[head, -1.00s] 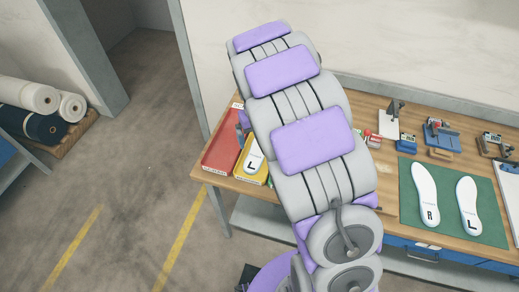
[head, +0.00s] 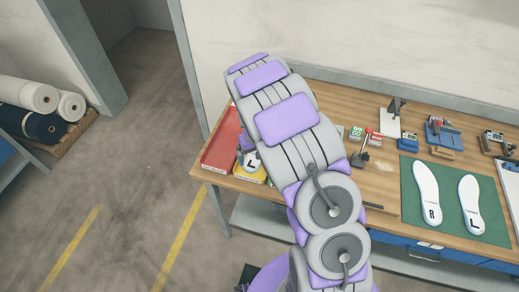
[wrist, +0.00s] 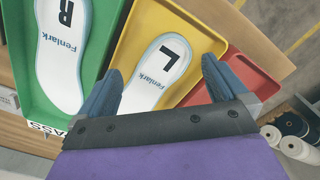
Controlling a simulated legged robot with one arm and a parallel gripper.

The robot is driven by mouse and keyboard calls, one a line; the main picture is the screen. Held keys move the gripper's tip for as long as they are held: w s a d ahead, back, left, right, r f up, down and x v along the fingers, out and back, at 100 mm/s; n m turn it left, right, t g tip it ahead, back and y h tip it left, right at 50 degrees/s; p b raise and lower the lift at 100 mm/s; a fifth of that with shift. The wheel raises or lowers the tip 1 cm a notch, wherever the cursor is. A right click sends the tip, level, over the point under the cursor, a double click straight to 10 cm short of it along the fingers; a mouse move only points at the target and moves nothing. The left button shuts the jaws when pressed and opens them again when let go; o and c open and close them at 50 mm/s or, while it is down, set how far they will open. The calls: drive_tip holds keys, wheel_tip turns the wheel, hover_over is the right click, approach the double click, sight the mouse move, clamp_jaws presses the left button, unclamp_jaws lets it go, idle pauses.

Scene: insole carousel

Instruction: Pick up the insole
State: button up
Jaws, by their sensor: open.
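A white insole marked L (wrist: 155,70) lies in the yellow tray (wrist: 128,48) in the wrist view. It also shows in the head view (head: 252,163), partly covered by my arm. My gripper (wrist: 161,66) is open, with its two blue fingers apart on either side of this insole in the picture. No contact with the insole is visible. Another white insole, marked R (wrist: 68,45), lies in the green tray (wrist: 105,50) to the left. In the head view, an R insole (head: 427,190) and an L insole (head: 471,203) lie on a green mat (head: 449,222).
A red tray (head: 222,140) stands beside the yellow one at the table's left end; it looks empty where visible. Several small tools and fixtures, including a blue clamp (head: 440,133), stand along the back of the wooden table (head: 384,197). Fabric rolls (head: 40,98) lie at the far left.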

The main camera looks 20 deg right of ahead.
sight(254, 165)
drive_tip(key=shift+w+a+f+b, duration=0.1)
drive_tip(key=shift+w+f+b, duration=0.15)
drive_tip(key=shift+f, duration=1.1)
drive_tip(key=shift+w+f+b, duration=0.15)
drive_tip(key=shift+f+b, duration=0.1)
drive_tip(key=shift+f, duration=1.1)
drive_tip(key=shift+r, duration=0.1)
drive_tip(key=c, duration=0.8)
drive_tip(key=shift+c, duration=0.2)
drive_tip(key=shift+r, duration=0.6)
drive_tip(key=shift+m, duration=0.5)
drive_tip(key=r, duration=1)
drive_tip(key=s+a+r, duration=0.1)
drive_tip(key=r, duration=0.4)
drive_tip(key=shift+r, duration=0.2)
drive_tip(key=c, duration=0.3)
drive_tip(key=shift+a+r, duration=0.15)
drive_tip(key=shift+r, duration=0.15)
